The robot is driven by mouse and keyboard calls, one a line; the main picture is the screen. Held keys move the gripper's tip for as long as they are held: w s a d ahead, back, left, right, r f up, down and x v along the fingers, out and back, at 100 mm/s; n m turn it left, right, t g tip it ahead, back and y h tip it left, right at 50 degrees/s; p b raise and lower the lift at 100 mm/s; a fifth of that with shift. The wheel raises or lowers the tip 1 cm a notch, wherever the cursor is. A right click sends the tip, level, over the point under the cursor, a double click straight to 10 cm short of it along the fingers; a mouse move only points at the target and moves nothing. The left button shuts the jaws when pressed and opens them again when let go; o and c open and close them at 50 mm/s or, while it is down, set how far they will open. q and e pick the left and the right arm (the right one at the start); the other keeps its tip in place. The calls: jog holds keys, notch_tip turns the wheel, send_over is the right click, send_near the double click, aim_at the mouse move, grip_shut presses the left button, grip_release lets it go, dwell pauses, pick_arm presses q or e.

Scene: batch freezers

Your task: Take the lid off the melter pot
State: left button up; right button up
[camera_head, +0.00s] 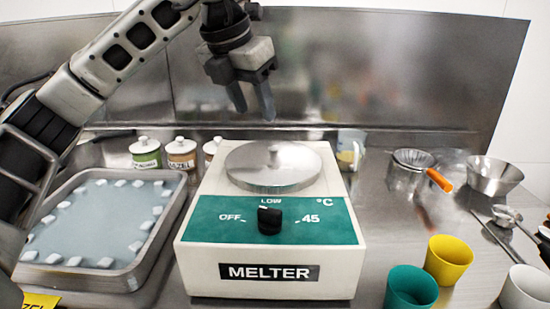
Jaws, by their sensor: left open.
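The melter (275,272) is a white box with a green front panel and a black dial, standing in the middle of the steel counter. The pot itself is hidden under the lid. My left gripper (254,100) hangs above the lid, fingers pointing down, open and empty, clear of the knob. My right gripper is not in view.
A tray (166,226) of blue liquid with white pieces around its edge sits at left. Several lidded jars (145,155) stand behind it. At right are a teal cup (410,288), a yellow cup (448,258), a white cup (526,289), a metal bowl (494,176) and an orange-handled strainer (438,180).

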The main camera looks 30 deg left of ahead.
aim_at(273, 147)
pick_arm(q)
jog(key=x, duration=0.6)
jog(key=d+x, duration=0.1)
jog(key=x, duration=0.1)
jog(key=shift+w+f+p, duration=0.2)
jog(key=shift+w+p, duration=0.05)
jog(key=shift+p, duration=0.1)
jog(key=shift+w+f, duration=0.2)
jog(key=shift+f, duration=0.25)
grip_shut()
